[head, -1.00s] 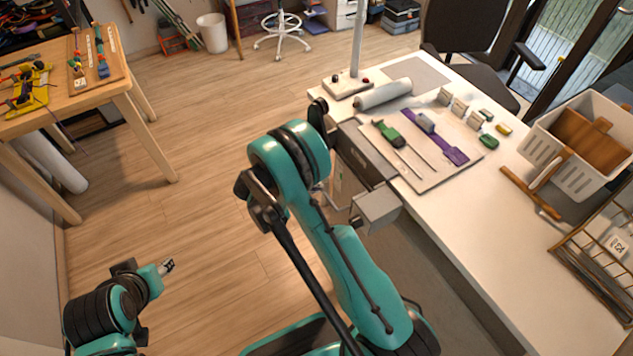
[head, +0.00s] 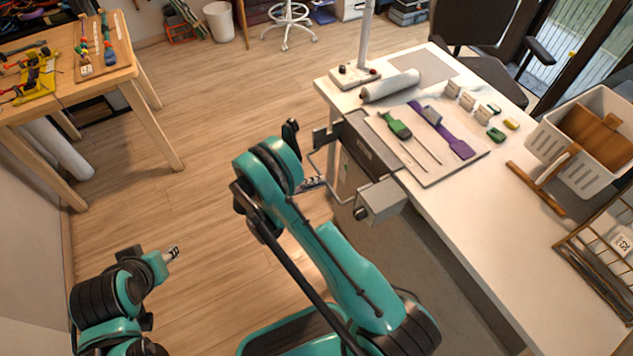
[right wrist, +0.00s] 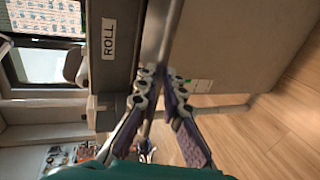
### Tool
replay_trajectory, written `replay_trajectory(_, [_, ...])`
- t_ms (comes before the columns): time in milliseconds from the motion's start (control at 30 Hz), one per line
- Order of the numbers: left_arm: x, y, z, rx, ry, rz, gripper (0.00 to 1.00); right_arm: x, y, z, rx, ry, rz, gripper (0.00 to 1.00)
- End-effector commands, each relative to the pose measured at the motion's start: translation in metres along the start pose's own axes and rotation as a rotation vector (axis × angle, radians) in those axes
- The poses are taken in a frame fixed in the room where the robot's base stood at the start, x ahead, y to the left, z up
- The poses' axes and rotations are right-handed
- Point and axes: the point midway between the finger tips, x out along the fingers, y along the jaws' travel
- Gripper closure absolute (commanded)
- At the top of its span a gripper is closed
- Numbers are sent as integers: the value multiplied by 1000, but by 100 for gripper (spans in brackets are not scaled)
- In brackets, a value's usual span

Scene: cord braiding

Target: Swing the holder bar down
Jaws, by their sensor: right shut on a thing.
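The holder bar is a metal rod on the roll holder at the table's side. In the right wrist view the bar (right wrist: 160,35) runs down between my fingers. My right gripper (right wrist: 161,78) is shut on it. In the head view the right gripper (head: 313,183) is partly hidden behind my arm, beside the holder, above the floor. The roll holder (head: 370,148) has a grey box (head: 380,199) at its near end; a plate marked ROLL (right wrist: 109,38) shows in the wrist view. My left gripper (head: 172,253) is over the floor at lower left, away from the bar; its fingers are too small to judge.
The white table (head: 470,230) carries a mat with a green-handled tool (head: 397,127) and a purple strip (head: 455,143), a grey roll (head: 390,86) and a white basket (head: 545,150). A wooden bench (head: 120,75) stands at left. The floor between is clear.

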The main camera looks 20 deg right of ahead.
Motion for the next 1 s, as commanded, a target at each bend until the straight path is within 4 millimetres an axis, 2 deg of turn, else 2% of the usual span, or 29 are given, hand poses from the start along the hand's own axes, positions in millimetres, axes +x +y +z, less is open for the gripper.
replay_trajectory(100, [0, 0, 0, 0, 0, 0, 60, 3, 3, 0, 3, -4, 5, 100])
replay_trajectory(133, [0, 0, 0, 0, 0, 0, 60, 3, 3, 0, 3, -4, 5, 87])
replay_trajectory(200, [0, 0, 0, 0, 0, 0, 60, 2, 3, 0, 3, -4, 5, 69])
replay_trajectory(567, [0, 0, 0, 0, 0, 0, 60, -3, 1, 0, 1, -1, 2, 68])
replay_trajectory(667, [0, 0, 0, 0, 0, 0, 60, -16, 1, 0, -1, 1, 2, 68])
replay_trajectory(1000, [0, 0, 0, 0, 0, 0, 60, -87, 2, 0, 0, 0, 3, 68])
